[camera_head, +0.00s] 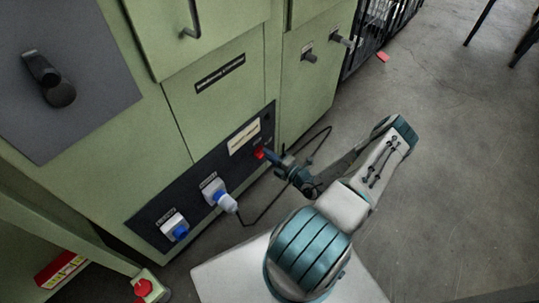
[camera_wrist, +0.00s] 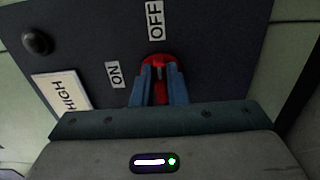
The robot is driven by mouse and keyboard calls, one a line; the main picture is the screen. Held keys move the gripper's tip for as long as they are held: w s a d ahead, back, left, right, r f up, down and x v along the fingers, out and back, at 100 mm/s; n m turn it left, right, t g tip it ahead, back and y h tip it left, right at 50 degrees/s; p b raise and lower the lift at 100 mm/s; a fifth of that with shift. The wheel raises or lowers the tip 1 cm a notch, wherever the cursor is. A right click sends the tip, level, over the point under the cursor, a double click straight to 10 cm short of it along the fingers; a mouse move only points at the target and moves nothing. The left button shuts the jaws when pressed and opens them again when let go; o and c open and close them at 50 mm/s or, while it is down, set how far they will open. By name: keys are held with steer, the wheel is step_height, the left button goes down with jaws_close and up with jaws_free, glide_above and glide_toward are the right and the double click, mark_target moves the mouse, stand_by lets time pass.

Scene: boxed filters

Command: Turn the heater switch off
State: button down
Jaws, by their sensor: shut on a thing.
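The heater switch is a red rotary switch (camera_wrist: 160,64) on a dark panel, with an ON label (camera_wrist: 115,75) to its left and an OFF label (camera_wrist: 156,20) above it in the wrist view. My gripper (camera_wrist: 158,85) is shut on the red switch, its two blue fingers on either side of it. In the head view, the switch (camera_head: 260,153) is a small red spot at the panel's right part, and my gripper (camera_head: 268,157) reaches it from the right. The fingers hide part of the switch, so its exact pointing is hard to tell.
A HIGH label (camera_wrist: 62,95) and a black knob (camera_wrist: 37,40) are near the switch. A blue-and-white plug (camera_head: 219,195) with a dark cable and a blue socket (camera_head: 174,227) are lower on the panel. A red button (camera_head: 143,287) stands at lower left.

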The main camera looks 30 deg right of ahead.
stand_by(0.4)
steer(key=c, duration=1.4)
jaws_free()
steer(key=shift+c, duration=0.2)
step_height(320, 180, up, 4)
steer(key=shift+f+p, duration=0.25)
steer(key=shift+p, duration=0.8)
steer(key=o, duration=0.8)
steer(key=s+d+r, duration=0.1)
steer(key=r+p, duration=0.1)
steer(key=shift+s+d+r, duration=0.3)
steer(key=shift+s+d, duration=0.1)
steer(key=shift+c, duration=0.2)
steer(key=shift+s+d+r+p, duration=0.45)
steer(key=shift+s+d+r, duration=0.25)
steer(key=shift+s, duration=0.1)
steer(key=c, duration=0.8)
steer(key=shift+o, duration=0.2)
steer(key=s+d+r+p, duration=0.1)
steer(key=s+d+r, duration=0.2)
steer(key=s+d, duration=0.1)
steer(key=shift+s+d+r+p, duration=0.3)
steer(key=shift+s+p, duration=0.1)
steer(key=shift+s, duration=0.3)
